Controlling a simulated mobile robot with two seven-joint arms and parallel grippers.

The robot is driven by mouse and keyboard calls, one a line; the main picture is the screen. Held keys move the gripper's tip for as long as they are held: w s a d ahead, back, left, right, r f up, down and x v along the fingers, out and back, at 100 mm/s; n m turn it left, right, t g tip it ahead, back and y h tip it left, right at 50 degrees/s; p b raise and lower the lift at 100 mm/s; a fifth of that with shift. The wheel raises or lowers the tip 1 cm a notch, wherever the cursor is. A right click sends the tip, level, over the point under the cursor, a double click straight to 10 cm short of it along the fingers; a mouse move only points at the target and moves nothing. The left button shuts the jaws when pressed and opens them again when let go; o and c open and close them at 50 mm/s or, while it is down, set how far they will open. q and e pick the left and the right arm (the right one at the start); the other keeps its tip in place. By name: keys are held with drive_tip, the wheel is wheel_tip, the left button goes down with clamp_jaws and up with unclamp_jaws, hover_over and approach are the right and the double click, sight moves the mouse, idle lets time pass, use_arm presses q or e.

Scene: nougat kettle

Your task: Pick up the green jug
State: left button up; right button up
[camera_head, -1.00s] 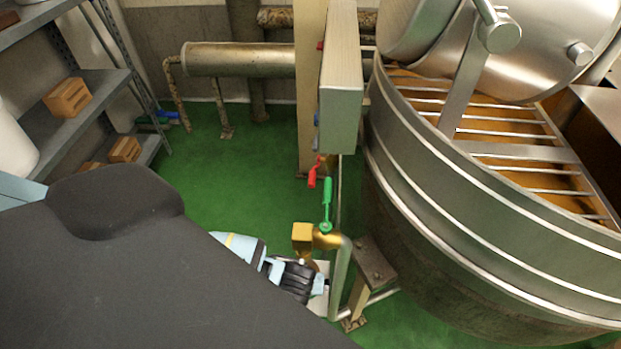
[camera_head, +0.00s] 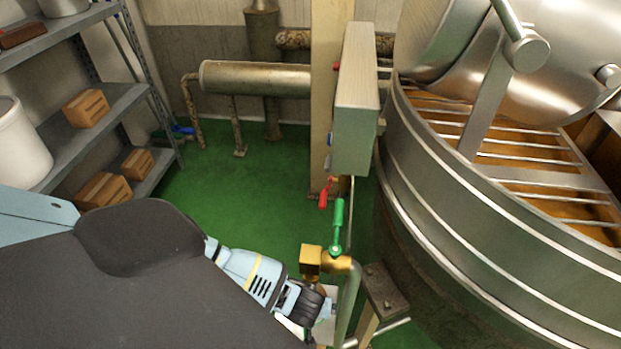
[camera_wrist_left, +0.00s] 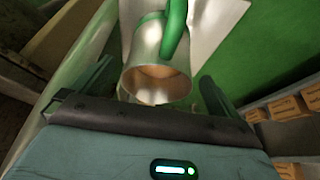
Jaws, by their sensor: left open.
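The jug (camera_wrist_left: 157,75) shows in the left wrist view as a metal vessel with a green handle (camera_wrist_left: 175,28). Its open round mouth faces the camera and its inside looks brownish and empty. My left gripper (camera_wrist_left: 150,90) is open, with one finger on each side of the jug's mouth. I cannot tell whether the fingers touch it. In the head view my left wrist reaches down beside the brass valve, and I cannot make out the jug there. My right gripper is not in view.
A brass valve (camera_head: 322,262) with a green lever (camera_head: 338,226) and a pipe stands close to my left wrist. The large metal kettle (camera_head: 450,220) fills the right. A grey control box (camera_head: 355,110) is behind. Shelves with cartons (camera_head: 86,108) stand left, with green floor (camera_head: 235,195) between.

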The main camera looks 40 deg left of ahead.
use_arm(q)
drive_tip(key=shift+b+x, duration=0.35)
drive_tip(key=shift+x, duration=1.25)
drive_tip(key=shift+r, duration=0.1)
drive_tip(key=c, duration=1.5)
drive_tip(key=shift+r, duration=0.45)
drive_tip(key=s+d, duration=0.9)
drive_tip(key=s, duration=0.6)
drive_tip(key=shift+d+r+p, duration=0.25)
drive_tip(key=shift+r+p, duration=0.05)
drive_tip(key=shift+p, duration=0.15)
